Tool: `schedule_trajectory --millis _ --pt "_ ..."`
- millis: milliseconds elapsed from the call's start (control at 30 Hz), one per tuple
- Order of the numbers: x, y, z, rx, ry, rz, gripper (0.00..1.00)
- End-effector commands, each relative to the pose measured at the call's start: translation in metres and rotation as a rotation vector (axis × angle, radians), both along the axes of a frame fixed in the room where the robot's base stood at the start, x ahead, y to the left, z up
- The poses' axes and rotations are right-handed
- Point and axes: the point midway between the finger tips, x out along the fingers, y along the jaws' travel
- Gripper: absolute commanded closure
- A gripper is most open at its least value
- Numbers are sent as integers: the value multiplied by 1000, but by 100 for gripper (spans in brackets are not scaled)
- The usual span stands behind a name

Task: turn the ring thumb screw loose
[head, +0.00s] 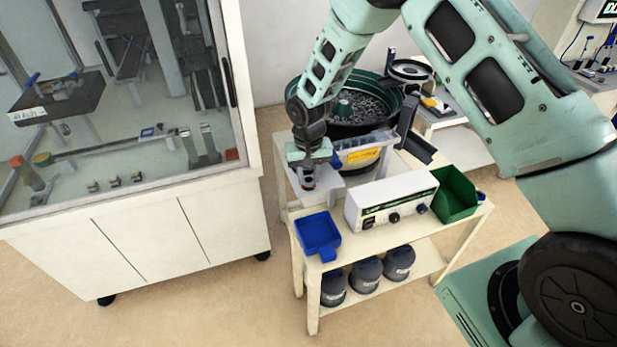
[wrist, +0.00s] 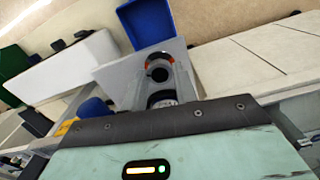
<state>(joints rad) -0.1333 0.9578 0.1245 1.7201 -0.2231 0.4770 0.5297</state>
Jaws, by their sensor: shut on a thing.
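My gripper (head: 308,182) points down at a light grey block (head: 327,192) on the cart's left side. It is shut on the ring thumb screw, which is mostly hidden in the head view. In the wrist view, the grey block (wrist: 120,82) lies beyond the dark edge of my gripper's body. A dark round part with orange marks (wrist: 158,70) shows there between pale sides, and I take it to be at the screw. How far the screw is turned cannot be told.
A blue bin (head: 318,236), a white control box (head: 390,201) and a green bin (head: 456,193) stand close on the cart. A black bowl feeder (head: 345,128) is behind. A glass-fronted cabinet (head: 140,205) stands left. Several grey canisters (head: 367,274) sit on the lower shelf.

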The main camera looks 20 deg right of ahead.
Motion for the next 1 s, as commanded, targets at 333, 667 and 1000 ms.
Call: schedule_trajectory --millis 333,667,1000 --pt "0 0 0 0 1 174 94" --pt "0 0 0 0 1 220 94" --pt "0 0 0 0 1 219 50"
